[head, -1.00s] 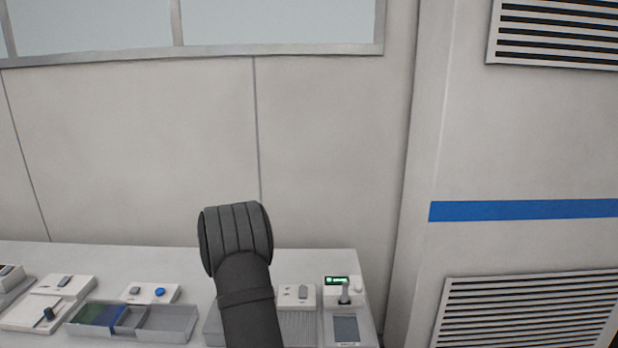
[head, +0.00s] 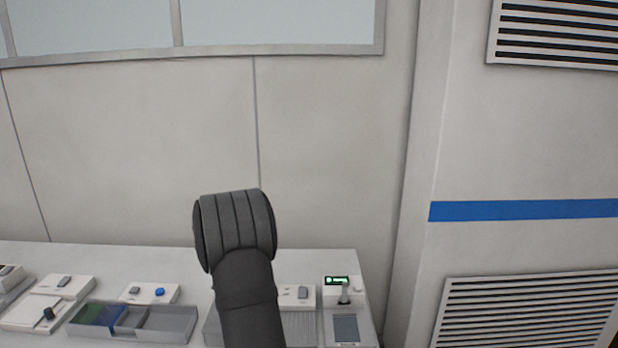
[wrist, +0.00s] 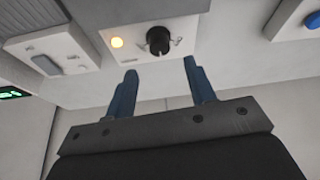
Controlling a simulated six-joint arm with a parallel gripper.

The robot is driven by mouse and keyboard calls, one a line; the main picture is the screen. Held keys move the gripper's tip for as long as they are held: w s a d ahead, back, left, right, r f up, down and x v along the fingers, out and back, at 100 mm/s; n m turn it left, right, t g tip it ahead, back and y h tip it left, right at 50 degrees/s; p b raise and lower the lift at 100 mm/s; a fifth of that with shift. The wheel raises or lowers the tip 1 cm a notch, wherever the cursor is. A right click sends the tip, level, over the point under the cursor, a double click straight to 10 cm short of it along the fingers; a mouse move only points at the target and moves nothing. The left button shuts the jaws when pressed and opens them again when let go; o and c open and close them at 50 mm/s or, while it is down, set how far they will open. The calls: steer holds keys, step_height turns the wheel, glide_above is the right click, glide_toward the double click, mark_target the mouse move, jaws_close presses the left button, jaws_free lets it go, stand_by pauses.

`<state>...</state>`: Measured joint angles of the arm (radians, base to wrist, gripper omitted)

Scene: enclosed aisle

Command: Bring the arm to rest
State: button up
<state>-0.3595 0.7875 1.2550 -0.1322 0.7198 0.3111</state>
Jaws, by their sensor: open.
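My gripper (wrist: 158,85) shows in the wrist view with its two blue fingers spread apart and nothing between them. Beyond the fingertips is a white panel (wrist: 125,42) with a lit amber lamp (wrist: 117,43) and a black knob (wrist: 158,40); the fingers look apart from it. In the head view my arm rises in front of the bench, and the gripper itself is hidden there.
The white bench (head: 225,262) carries a grey divided tray (head: 170,325), a box with a blue button (head: 159,292), and a device with a green display (head: 337,280). A wall stands behind. A louvred vent (head: 530,312) is at right.

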steer(key=a+v, duration=0.1)
steer(key=v, duration=0.9)
steer(key=x, duration=1)
steer(key=d+x, duration=0.1)
steer(key=x, duration=0.5)
steer(key=shift+w+f, duration=0.15)
steer(key=shift+f, duration=0.2)
steer(key=shift+d+n+g+y, duration=0.15)
steer(key=shift+n+y, duration=0.4)
steer(key=shift+n, duration=0.9)
steer(key=shift+n+g+y, duration=0.25)
steer(key=shift+n+y, duration=0.3)
steer(key=shift+n, duration=0.9)
steer(key=shift+w+d+n+g+y, duration=0.1)
steer(key=shift+n+g+y, duration=0.3)
steer(key=shift+n, duration=1.15)
steer(key=shift+w+n+g+y, duration=0.15)
steer(key=shift+n+g, duration=0.45)
steer(key=shift+n, duration=0.95)
steer(key=shift+s+d+r, duration=0.15)
steer(key=shift+s+r, duration=0.05)
steer(key=shift+r, duration=0.4)
